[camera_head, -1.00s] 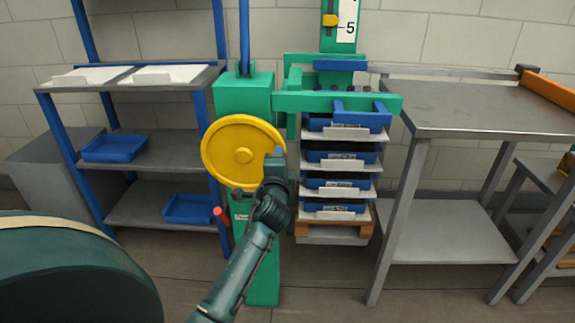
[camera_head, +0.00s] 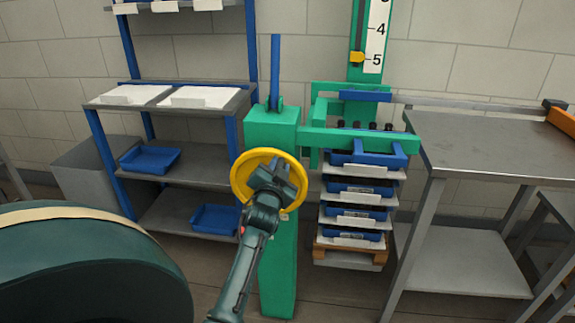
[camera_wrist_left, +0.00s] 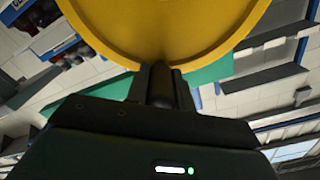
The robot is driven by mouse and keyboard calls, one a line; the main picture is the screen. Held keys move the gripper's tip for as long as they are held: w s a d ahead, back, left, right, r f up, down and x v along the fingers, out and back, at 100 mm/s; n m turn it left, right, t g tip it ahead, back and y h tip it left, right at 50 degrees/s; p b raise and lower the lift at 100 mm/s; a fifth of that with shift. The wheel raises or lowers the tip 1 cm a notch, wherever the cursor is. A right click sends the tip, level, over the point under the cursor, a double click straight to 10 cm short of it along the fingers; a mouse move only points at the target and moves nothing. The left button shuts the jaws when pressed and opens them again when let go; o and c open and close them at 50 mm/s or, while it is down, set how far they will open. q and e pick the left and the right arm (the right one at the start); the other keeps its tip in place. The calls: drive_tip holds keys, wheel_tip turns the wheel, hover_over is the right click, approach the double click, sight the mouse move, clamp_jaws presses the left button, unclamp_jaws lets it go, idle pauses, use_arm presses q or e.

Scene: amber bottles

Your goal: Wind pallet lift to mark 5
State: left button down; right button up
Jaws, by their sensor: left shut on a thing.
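The yellow handwheel (camera_head: 240,184) is on the front of the green lift column (camera_head: 277,270). My left gripper (camera_head: 276,180) is at the wheel and shut on it; the wrist hides the exact grip. The wheel (camera_wrist_left: 165,30) fills the top of the left wrist view, with the fingers (camera_wrist_left: 160,85) at its lower edge. The yellow pointer (camera_head: 357,57) on the scale (camera_head: 376,35) is about level with mark 5, perhaps a hair above. The pallet (camera_head: 350,250) bears stacked blue trays of bottles (camera_head: 358,185) beside the column. My right gripper is not in view.
A blue-framed shelf (camera_head: 180,158) with blue trays stands left of the lift. A grey metal table (camera_head: 480,150) stands close on the right.

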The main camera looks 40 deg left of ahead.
sight(266, 156)
use_arm(q)
drive_tip(key=a+n+p, duration=0.1)
drive_tip(key=s+a+r+n, duration=0.1)
drive_tip(key=shift+s+r+n+p, duration=0.1)
drive_tip(key=shift+r+n+p, duration=0.05)
drive_tip(key=shift+n+p, duration=0.2)
drive_tip(key=shift+s+a+n+p, duration=0.5)
drive_tip(key=shift+a+n+p, duration=0.25)
drive_tip(key=shift+n, duration=0.3)
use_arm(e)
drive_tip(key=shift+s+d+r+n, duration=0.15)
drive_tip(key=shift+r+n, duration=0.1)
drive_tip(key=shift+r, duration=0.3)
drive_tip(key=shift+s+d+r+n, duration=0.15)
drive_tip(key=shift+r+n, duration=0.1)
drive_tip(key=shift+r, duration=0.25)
use_arm(q)
drive_tip(key=shift+a, duration=0.1)
drive_tip(key=c, duration=1.2)
unclamp_jaws()
drive_tip(key=shift+f, duration=0.2)
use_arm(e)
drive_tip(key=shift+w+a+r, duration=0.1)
use_arm(q)
drive_tip(key=shift+s, duration=0.1)
